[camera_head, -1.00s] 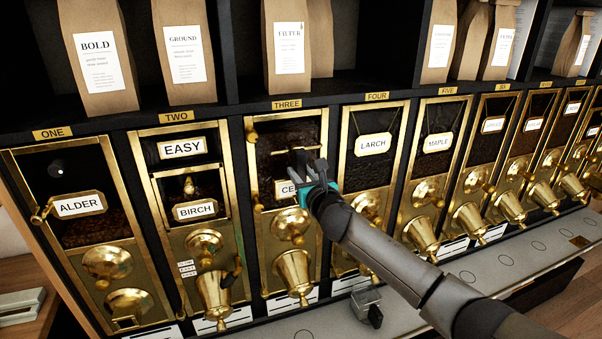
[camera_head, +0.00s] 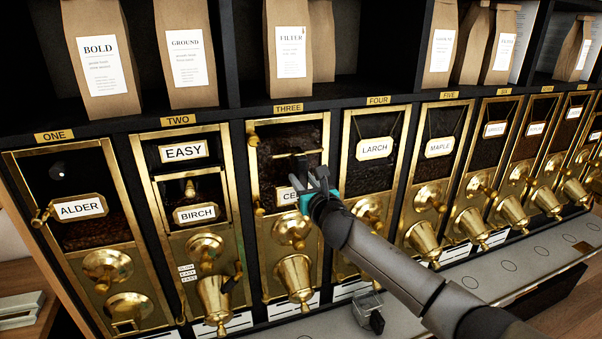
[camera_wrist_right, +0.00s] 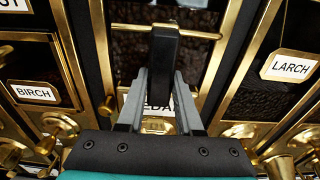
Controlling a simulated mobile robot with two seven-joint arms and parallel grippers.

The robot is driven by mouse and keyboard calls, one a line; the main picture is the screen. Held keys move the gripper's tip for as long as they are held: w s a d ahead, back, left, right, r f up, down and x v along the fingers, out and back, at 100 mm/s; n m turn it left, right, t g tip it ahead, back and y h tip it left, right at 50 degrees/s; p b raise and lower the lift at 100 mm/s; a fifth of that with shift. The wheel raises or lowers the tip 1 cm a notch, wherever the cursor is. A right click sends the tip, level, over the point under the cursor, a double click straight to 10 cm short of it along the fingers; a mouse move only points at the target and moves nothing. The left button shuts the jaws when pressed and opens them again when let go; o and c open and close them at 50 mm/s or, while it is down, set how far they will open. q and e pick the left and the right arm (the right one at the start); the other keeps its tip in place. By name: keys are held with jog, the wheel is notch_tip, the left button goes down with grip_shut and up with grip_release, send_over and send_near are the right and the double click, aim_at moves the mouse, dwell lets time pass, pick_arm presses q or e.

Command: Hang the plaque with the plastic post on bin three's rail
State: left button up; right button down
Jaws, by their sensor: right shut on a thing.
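Bin three (camera_head: 290,135) has a dark front window with a horizontal brass rail (camera_head: 293,155) across it. The rail shows at the top of the right wrist view (camera_wrist_right: 135,27). My right gripper (camera_head: 318,180) is in front of this window, its fingers shut on a black post (camera_wrist_right: 165,75). The post's top overlaps the rail in the wrist view; I cannot tell whether it is hooked over it. A white brass-edged plaque (camera_head: 286,196), partly readable as "CE", is below the rail, mostly behind the gripper. Its lettering shows between the fingers (camera_wrist_right: 160,103). My left gripper is not in view.
Bin two's BIRCH plaque (camera_head: 195,214) and bin four's LARCH plaque (camera_head: 374,148) flank bin three. Brass spouts and knobs stick out below, including bin three's spout (camera_head: 294,275).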

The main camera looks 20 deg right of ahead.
jog(key=shift+c, duration=2.4)
grip_release()
jog(key=shift+s, duration=0.15)
jog(key=s, duration=1.5)
jog(key=shift+d+r+b, duration=0.3)
jog(key=shift+r, duration=0.15)
